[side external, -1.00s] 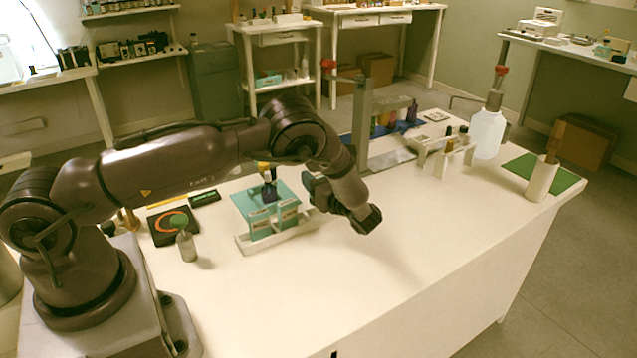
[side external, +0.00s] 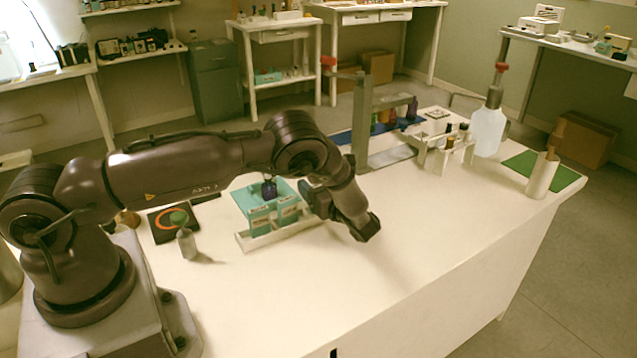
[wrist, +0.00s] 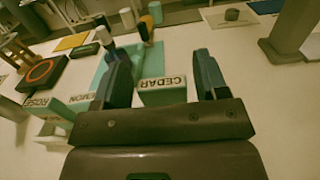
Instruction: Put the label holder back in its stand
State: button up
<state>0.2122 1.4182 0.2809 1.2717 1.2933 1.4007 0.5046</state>
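A teal label holder marked CEDAR (wrist: 163,92) stands between the two fingers of my gripper (wrist: 160,72) in the wrist view. The fingers are open, with a narrow gap on each side of it. Two more teal holders, LEMON (wrist: 78,103) and ROSE (wrist: 42,106), are at the left. The side view shows two teal holders (side external: 260,221) (side external: 287,211) upright in the long white stand (side external: 248,245). My gripper (side external: 312,200) is at the stand's right end there and hides the CEDAR holder. Whether CEDAR touches the stand is hidden.
A teal mat (side external: 243,199) with a dark bottle (side external: 269,190) lies behind the stand. The table front right (side external: 440,250) is clear.

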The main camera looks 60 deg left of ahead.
jog(key=shift+o, duration=0.3)
jog(key=shift+r, duration=0.15)
jog(key=shift+r, duration=0.35)
jog(key=d, duration=1.2)
jog(key=shift+r, duration=0.15)
jog(key=s+a+r+n+g+h, duration=0.1)
jog(key=s+r+n+h, duration=0.35)
jog(key=r, duration=0.45)
jog(key=s+a+r+n+g+h, duration=0.1)
jog(key=s+r+n+h, duration=0.4)
jog(key=r, duration=0.5)
jog(key=s+d+r+n+t+h, duration=0.3)
jog(key=s+r+n+h, duration=0.1)
jog(key=s, duration=0.4)
jog(key=s+d+r+n+t+h, duration=0.2)
jog(key=s+r+n+t+h, duration=0.2)
jog(key=s, duration=0.5)
jog(key=shift+d+r+t, duration=0.25)
jog(key=shift+d+t, duration=0.05)
jog(key=shift+d, duration=0.1)
jog(key=shift+n+h, duration=0.25)
